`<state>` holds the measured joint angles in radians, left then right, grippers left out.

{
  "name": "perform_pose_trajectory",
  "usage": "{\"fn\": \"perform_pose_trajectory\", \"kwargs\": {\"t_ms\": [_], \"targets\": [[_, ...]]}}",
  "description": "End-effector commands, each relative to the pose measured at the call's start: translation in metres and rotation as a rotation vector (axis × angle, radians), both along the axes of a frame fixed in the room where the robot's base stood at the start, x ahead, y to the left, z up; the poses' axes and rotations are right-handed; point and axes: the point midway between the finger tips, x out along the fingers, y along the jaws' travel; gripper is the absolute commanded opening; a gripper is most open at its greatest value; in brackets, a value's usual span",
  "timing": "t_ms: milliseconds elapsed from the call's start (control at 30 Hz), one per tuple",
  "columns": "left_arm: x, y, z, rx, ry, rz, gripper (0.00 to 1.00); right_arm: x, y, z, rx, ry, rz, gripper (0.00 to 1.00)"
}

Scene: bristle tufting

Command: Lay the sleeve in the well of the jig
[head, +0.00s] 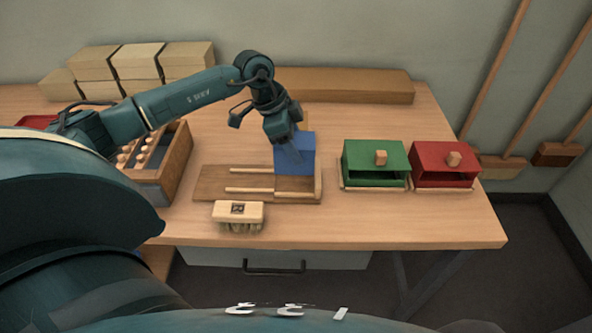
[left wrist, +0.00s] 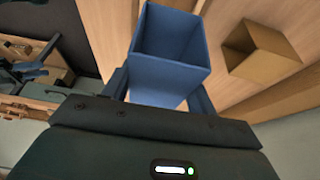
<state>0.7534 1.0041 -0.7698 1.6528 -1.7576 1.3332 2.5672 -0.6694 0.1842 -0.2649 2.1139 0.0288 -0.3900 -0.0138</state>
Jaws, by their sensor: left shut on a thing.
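My left gripper (head: 283,140) is shut on a blue, open-ended square sleeve (head: 295,158). In the left wrist view the sleeve (left wrist: 168,62) sits between the fingers, its open end facing away from the gripper. In the head view the sleeve appears upright over the right end of the jig (head: 212,182), a flat brown board with two pale rails and an end stop. A darker square (head: 296,185), perhaps the well, shows just below the sleeve; I cannot tell whether they touch. My right gripper is not in view.
A tan open box (left wrist: 262,55) stands near the sleeve. A brush (head: 238,215) lies at the jig's front edge. Green (head: 375,160) and red (head: 443,163) boxes stand to the right. A wooden rack (head: 172,165) is at left, and a long brown block (head: 345,85) lies behind.

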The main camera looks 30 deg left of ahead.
Motion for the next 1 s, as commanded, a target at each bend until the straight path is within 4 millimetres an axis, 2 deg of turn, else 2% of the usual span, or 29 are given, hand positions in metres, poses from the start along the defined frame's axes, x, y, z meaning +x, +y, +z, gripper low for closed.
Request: {"fn": "perform_pose_trajectory", "kwargs": {"t_ms": [167, 433, 867, 900, 1000], "targets": [[0.0, -0.001, -0.019, -0.002, 0.001, -0.001, 0.36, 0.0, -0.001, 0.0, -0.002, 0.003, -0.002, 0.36], [0.0, -0.001, -0.06, -0.001, 0.002, -0.002, 0.36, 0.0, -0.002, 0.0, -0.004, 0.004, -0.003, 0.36], [0.0, 0.0, -0.068, 0.0, 0.0, -0.002, 0.36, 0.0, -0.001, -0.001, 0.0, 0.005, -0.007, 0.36], [0.0, 0.0, -0.068, 0.0, 0.0, -0.002, 0.6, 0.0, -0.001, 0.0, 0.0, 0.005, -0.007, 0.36], [0.0, 0.0, -0.067, 0.0, 0.0, -0.002, 0.68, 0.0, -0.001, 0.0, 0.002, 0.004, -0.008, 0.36]]}}
